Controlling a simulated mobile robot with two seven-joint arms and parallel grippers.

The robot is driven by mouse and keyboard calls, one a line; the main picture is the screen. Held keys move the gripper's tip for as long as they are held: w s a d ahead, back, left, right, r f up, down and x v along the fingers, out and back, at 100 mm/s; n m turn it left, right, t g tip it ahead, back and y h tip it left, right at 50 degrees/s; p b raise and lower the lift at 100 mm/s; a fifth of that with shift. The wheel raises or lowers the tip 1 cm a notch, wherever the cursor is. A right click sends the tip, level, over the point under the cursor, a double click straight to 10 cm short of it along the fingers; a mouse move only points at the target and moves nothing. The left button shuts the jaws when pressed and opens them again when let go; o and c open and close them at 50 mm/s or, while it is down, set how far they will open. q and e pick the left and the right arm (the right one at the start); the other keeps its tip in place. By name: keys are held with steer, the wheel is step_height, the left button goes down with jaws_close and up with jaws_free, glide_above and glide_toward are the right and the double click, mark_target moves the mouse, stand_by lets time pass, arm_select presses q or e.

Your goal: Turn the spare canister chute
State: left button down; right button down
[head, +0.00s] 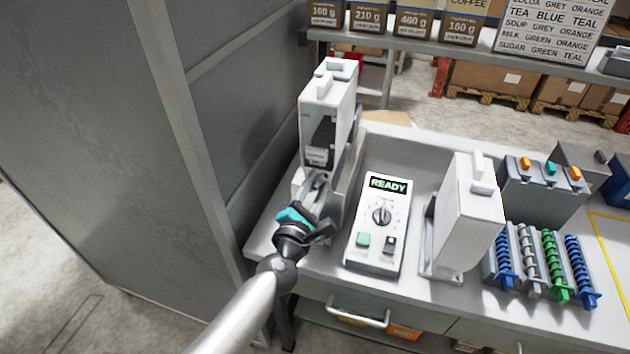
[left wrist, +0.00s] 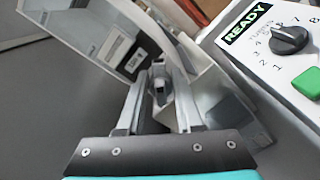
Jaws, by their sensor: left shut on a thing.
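A tall white canister (head: 328,100) stands upright in a holder at the left end of the bench, with a dark front opening and a small label; its lower part also shows in the left wrist view (left wrist: 95,40). My left gripper (head: 316,187) is at the foot of this canister. In the left wrist view, the fingers (left wrist: 163,105) are shut on a small grey chute piece (left wrist: 158,88) at its front. The fingers partly hide the chute. A second white canister (head: 468,215) stands upright farther right, apart from my gripper. I cannot tell which is the spare.
A control box (head: 380,222) reading READY, with a dial and buttons, stands just right of my gripper. Blue, grey and green spiral augers (head: 550,262) lie at the right before a grey box (head: 540,190). A grey cabinet wall (head: 110,130) rises close on the left.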

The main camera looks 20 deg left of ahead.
arm_select(q)
steer(key=m, duration=0.3)
steer(key=shift+d+f+m+p, duration=0.1)
steer(key=shift+m+p, duration=0.3)
steer(key=m+p, duration=0.1)
steer(key=m, duration=0.2)
steer(key=shift+f, duration=0.2)
steer(key=m, duration=0.2)
steer(key=m+p, duration=0.1)
steer(key=m, duration=0.1)
steer(key=shift+f+m, duration=0.2)
steer(key=shift+m, duration=0.2)
steer(key=shift+f+m+p, duration=0.15)
steer(key=shift+m+p, duration=0.15)
steer(key=shift+m, duration=1.3)
steer(key=c, duration=0.9)
jaws_free()
steer(key=shift+s, duration=0.1)
